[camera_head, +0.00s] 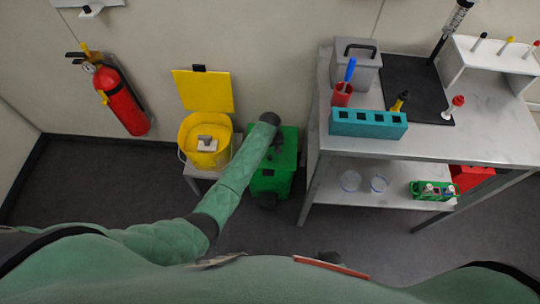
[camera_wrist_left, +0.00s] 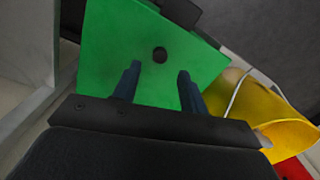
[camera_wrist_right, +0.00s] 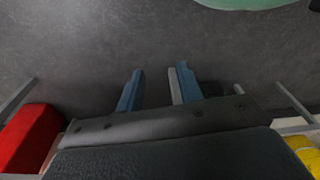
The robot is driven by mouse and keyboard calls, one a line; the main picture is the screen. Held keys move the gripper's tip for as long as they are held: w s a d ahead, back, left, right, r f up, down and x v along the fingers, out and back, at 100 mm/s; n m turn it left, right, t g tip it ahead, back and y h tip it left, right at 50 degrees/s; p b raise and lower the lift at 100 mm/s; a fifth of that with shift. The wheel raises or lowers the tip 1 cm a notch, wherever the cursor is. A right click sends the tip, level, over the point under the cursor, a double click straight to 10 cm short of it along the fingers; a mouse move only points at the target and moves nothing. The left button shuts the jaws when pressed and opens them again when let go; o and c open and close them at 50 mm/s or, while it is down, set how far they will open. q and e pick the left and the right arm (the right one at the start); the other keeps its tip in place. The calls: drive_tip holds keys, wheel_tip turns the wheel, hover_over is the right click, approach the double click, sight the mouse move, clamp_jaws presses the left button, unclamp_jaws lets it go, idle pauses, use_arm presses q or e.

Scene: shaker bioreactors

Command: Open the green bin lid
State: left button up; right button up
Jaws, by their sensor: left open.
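The green bin (camera_head: 285,180) stands on the floor between the yellow bin and the metal table, partly hidden by my left arm. Its lid (camera_wrist_left: 110,55) fills much of the left wrist view as a flat green square, lying shut, with a small black round spot (camera_wrist_left: 160,55). My left gripper (camera_wrist_left: 159,72) is open and empty, with its fingers over the lid; I cannot tell whether they touch it. In the head view my left gripper (camera_head: 277,145) is mostly hidden behind its wrist. My right gripper (camera_wrist_right: 160,72) is open and empty above dark floor.
The yellow bin (camera_head: 190,140), lid raised against the wall, stands close left of the green bin. The metal table (camera_head: 440,145) with a lower shelf stands close on the right. A fire extinguisher (camera_head: 120,100) hangs on the wall. Floor in front is clear.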

sight(270, 156)
use_arm(q)
drive_tip(key=shift+f, duration=2.75)
use_arm(e)
drive_tip(key=shift+s+d+f, duration=0.15)
drive_tip(key=shift+d+f, duration=0.15)
drive_tip(key=shift+f, duration=0.45)
use_arm(q)
drive_tip(key=shift+c, duration=0.4)
clamp_jaws()
